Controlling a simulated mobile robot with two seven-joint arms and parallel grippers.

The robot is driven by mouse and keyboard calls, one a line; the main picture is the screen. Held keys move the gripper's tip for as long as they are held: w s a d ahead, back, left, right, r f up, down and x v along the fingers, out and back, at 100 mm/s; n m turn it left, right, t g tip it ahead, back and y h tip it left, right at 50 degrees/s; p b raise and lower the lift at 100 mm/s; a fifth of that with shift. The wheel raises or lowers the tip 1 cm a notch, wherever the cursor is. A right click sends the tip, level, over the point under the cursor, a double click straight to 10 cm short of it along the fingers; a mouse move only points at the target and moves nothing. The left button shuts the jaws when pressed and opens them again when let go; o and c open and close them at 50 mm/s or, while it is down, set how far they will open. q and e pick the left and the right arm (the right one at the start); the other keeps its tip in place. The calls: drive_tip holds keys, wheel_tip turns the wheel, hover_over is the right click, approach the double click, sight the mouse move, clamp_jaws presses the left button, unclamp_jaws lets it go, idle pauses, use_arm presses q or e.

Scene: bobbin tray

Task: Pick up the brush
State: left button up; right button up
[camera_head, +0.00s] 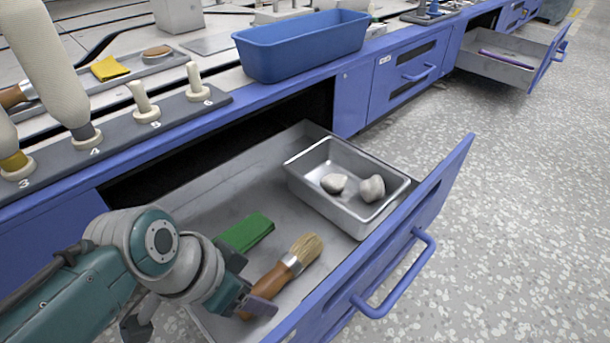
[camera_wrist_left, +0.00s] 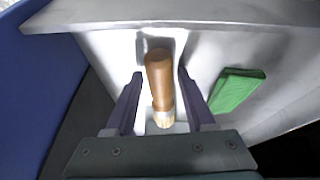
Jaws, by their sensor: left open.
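The brush (camera_head: 285,273) lies in the open drawer, with a brown wooden handle, a metal band and pale bristles. Its bristles point up and right in the head view; the handle end is partly hidden by my left gripper (camera_head: 252,300). In the left wrist view the brush handle (camera_wrist_left: 158,78) lies between the two open fingers of my left gripper (camera_wrist_left: 160,88), with a gap visible on each side. The bristle tips are hidden behind the gripper body there. My right gripper is not in view.
A green cloth or pad (camera_head: 245,232) lies beside the brush; it also shows in the left wrist view (camera_wrist_left: 236,90). A metal tray (camera_head: 300,171) with two pale lumps sits farther along the drawer. The blue drawer front (camera_head: 400,235) stands close to the brush. A blue bin (camera_head: 300,50) rests on the counter.

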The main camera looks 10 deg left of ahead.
use_arm(q)
drive_tip(key=shift+r, duration=0.1)
clamp_jaws()
idle(0.3)
